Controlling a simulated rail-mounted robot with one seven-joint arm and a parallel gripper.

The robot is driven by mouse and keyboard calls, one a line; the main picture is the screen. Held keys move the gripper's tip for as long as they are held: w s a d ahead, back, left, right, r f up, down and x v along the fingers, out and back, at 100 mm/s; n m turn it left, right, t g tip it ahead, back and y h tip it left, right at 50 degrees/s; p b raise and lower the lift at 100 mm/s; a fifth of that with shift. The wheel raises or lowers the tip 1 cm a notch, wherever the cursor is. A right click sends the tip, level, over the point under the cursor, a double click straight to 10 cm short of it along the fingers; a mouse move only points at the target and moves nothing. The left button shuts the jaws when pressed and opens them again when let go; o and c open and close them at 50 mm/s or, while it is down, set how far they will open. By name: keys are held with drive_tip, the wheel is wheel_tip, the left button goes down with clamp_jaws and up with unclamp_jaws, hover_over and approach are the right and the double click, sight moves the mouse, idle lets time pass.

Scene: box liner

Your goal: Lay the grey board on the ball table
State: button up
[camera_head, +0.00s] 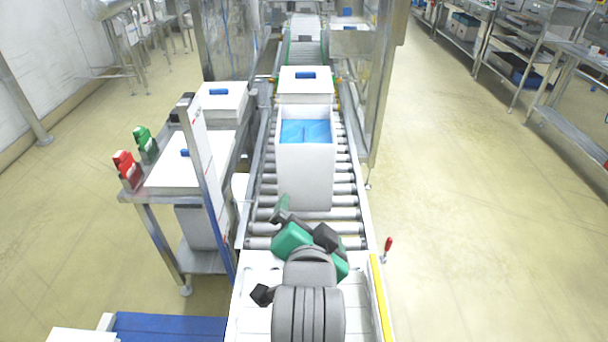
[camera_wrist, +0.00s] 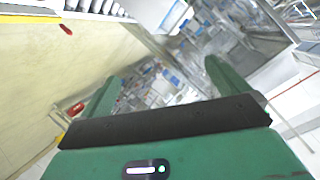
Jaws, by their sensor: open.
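The ball table (camera_head: 252,300) is the pale surface at the near end of the roller line in the head view, with a yellow strip along its right side. My arm covers its middle. I cannot make out a grey board in either view. My gripper (camera_head: 287,210) is above the near rollers in the head view, partly hidden by my own arm. In the wrist view my gripper (camera_wrist: 163,70) shows two green fingers spread wide with nothing between them. The wrist camera looks tilted across the floor and distant racks.
An open white box (camera_head: 305,175) with blue lining stands on the rollers (camera_head: 348,200), a lidded box (camera_head: 305,75) behind it. A red-knobbed lever (camera_head: 388,244) stands right; floor beyond is clear.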

drive_tip(key=s+r+n+t, duration=0.2)
drive_tip(key=s+r, duration=0.3)
drive_tip(key=r, duration=0.4)
drive_tip(key=s+r+n+t, duration=0.3)
drive_tip(key=s+r+t, duration=0.2)
drive_tip(key=r, duration=0.5)
drive_tip(key=s+a+r+n+t, duration=0.1)
drive_tip(key=s+r+n+t, duration=0.2)
drive_tip(key=s+r, duration=0.4)
wheel_tip(320, 180, up, 3)
drive_tip(key=shift+s+f+t, duration=0.1)
drive_tip(key=shift+s+t, duration=0.05)
drive_tip(key=shift+t, duration=0.45)
wheel_tip(320, 180, up, 30)
drive_tip(key=p, duration=3)
drive_tip(key=shift+a+r+y, duration=0.15)
drive_tip(key=shift+r+y, duration=0.1)
drive_tip(key=shift+y, duration=0.15)
